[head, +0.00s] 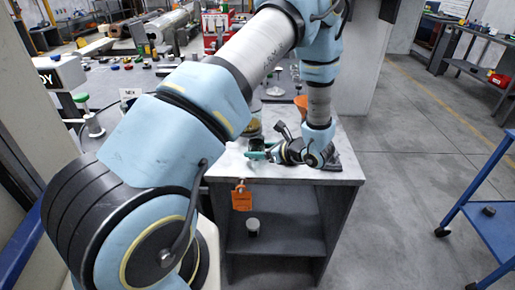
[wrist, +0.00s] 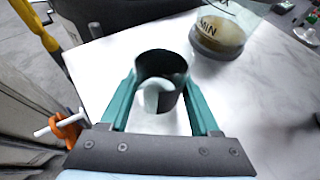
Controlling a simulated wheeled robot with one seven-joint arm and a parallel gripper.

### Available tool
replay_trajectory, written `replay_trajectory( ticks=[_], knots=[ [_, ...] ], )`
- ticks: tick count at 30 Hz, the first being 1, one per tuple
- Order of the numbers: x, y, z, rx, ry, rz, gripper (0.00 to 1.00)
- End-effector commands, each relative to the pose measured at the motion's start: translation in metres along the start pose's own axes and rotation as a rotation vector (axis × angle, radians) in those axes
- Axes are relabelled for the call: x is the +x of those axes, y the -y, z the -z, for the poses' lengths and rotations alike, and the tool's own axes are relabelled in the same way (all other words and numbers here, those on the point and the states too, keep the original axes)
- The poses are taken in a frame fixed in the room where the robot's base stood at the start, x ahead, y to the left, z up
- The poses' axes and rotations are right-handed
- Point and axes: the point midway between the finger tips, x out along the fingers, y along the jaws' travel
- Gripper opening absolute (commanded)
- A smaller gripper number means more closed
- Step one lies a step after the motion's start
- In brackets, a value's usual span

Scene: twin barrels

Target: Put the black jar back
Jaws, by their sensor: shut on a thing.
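The black jar (wrist: 162,65) is an open dark cylinder, seen from above in the wrist view with a pale rounded patch inside it. My gripper (wrist: 161,100) has its teal fingers on either side of the jar, shut on it. In the head view my gripper (head: 256,152) is low over the front left of the white marble-like worktop (head: 345,166), near its front edge. A dark shape at the fingertips there is small and partly hidden by the fingers. I cannot tell whether the jar touches the worktop.
A glass container marked MIN (wrist: 218,35) stands close by at the upper right in the wrist view. An orange tag (head: 242,197) hangs at the worktop's front edge. A small dark cylinder with a pale top (head: 253,228) is on the shelf below. A blue cart (head: 490,220) stands right.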

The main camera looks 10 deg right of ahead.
Motion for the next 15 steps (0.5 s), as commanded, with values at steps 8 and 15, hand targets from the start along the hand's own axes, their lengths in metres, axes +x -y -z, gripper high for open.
replay_trajectory(
  ticks=[8, 15],
  knots=[
    [0.0007, 0.0003, 0.0014, -0.001, 0.001, 0.001, 0.0],
    [0.001, 0.0001, 0.0018, 0.0, 0.0, 0.0, 0.83]
  ],
)
